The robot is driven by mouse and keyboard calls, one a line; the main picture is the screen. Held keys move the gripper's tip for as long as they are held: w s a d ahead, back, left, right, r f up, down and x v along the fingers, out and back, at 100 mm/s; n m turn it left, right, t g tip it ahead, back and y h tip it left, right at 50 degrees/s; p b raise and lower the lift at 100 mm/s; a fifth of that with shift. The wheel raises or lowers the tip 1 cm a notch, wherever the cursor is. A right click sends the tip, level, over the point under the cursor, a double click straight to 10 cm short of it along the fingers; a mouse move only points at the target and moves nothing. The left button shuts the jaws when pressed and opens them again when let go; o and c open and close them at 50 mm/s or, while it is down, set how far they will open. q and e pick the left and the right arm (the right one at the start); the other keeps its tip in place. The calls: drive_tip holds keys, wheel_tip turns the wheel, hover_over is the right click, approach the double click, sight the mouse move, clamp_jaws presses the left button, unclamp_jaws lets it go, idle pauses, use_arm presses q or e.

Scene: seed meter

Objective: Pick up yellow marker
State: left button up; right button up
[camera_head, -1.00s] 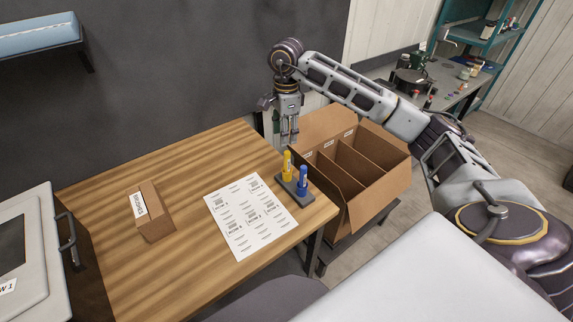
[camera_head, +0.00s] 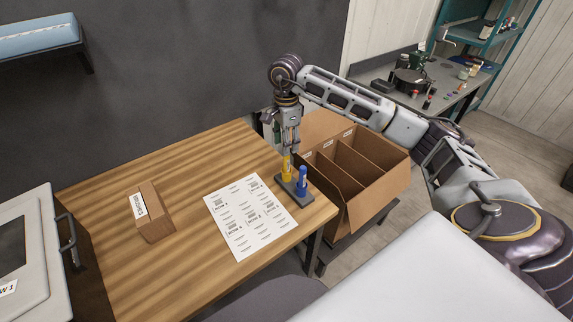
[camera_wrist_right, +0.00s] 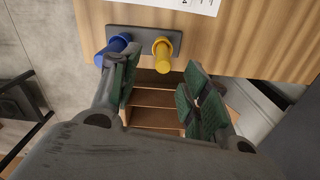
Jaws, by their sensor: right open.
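The yellow marker (camera_head: 286,173) stands upright in a dark holder (camera_head: 296,197) near the right edge of the wooden table. The blue marker (camera_head: 302,181) stands beside it in the same holder. My right gripper (camera_head: 287,150) is just above the yellow marker, and its fingers hide the marker's top in the head view. In the right wrist view, the yellow marker (camera_wrist_right: 163,57) shows beyond the gap between the open fingers (camera_wrist_right: 157,92), with nothing gripped. The blue marker (camera_wrist_right: 113,48) is close to the left finger there. My left gripper is not in view.
A printed label sheet (camera_head: 249,218) lies left of the holder. A small cardboard box (camera_head: 155,222) sits farther left on the wooden table (camera_head: 100,200). A divided cardboard box (camera_head: 375,203) stands beyond the table's right edge. A cluttered bench (camera_head: 450,88) is at the back right.

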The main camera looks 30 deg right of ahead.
sight(286, 163)
drive_tip(key=shift+f+p, duration=0.3)
drive_tip(key=shift+f, duration=2.3)
drive_tip(key=shift+w+d+f+p, duration=0.15)
drive_tip(key=shift+f+p, duration=0.2)
drive_tip(key=shift+f, duration=0.65)
drive_tip(key=shift+w+d+f+p, duration=0.15)
drive_tip(key=shift+f+p, duration=0.2)
drive_tip(key=shift+f, duration=0.6)
drive_tip(key=shift+a+f, duration=0.1)
drive_tip(key=shift+f, duration=0.55)
drive_tip(key=shift+c, duration=0.3)
drive_tip(key=c, duration=0.9)
clamp_jaws()
drive_tip(key=shift+r, duration=0.1)
